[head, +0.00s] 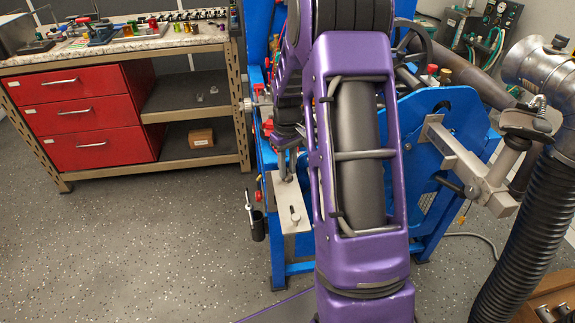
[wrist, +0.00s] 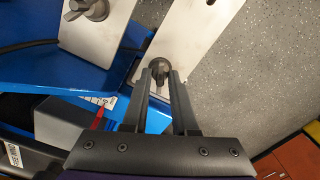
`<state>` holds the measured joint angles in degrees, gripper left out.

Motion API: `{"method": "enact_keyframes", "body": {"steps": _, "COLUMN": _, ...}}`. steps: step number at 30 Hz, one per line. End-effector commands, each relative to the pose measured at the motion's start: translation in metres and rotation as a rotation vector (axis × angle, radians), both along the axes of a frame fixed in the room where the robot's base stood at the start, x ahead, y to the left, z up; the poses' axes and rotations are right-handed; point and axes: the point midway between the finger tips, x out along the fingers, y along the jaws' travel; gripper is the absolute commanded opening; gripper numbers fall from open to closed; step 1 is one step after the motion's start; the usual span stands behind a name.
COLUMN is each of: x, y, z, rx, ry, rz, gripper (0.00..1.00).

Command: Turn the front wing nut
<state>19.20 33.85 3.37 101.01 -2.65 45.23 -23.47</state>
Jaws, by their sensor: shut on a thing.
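The wing nut (wrist: 160,67) is a small dark metal piece on a pale metal plate (wrist: 192,38) in the wrist view. My gripper (wrist: 161,76) has its two fingertips on either side of this nut and is shut on it. The fingers hide part of the nut's sides. A second wing nut (wrist: 94,9) sits on another pale plate (wrist: 92,38) at the upper left. In the head view my gripper (head: 285,177) is at a pale slotted plate (head: 289,208) at the left of the blue stand; my arm hides much around it.
The blue engine stand (head: 442,115) is behind my arm. A workbench with red drawers (head: 88,117) stands at the left. A black corrugated hose (head: 524,240) and a bracket arm (head: 470,172) are at the right. The speckled floor (head: 150,250) at the left is clear.

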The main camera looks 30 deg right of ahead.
Motion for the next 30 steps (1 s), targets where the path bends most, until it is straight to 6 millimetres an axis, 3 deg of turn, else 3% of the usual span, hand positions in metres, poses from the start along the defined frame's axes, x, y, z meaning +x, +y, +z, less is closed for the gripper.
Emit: {"method": "enact_keyframes", "body": {"steps": 30, "x": -0.0003, "y": 0.0006, "z": 0.0020, "rx": 0.001, "ry": -0.001, "rz": 0.930, "gripper": 0.00}}
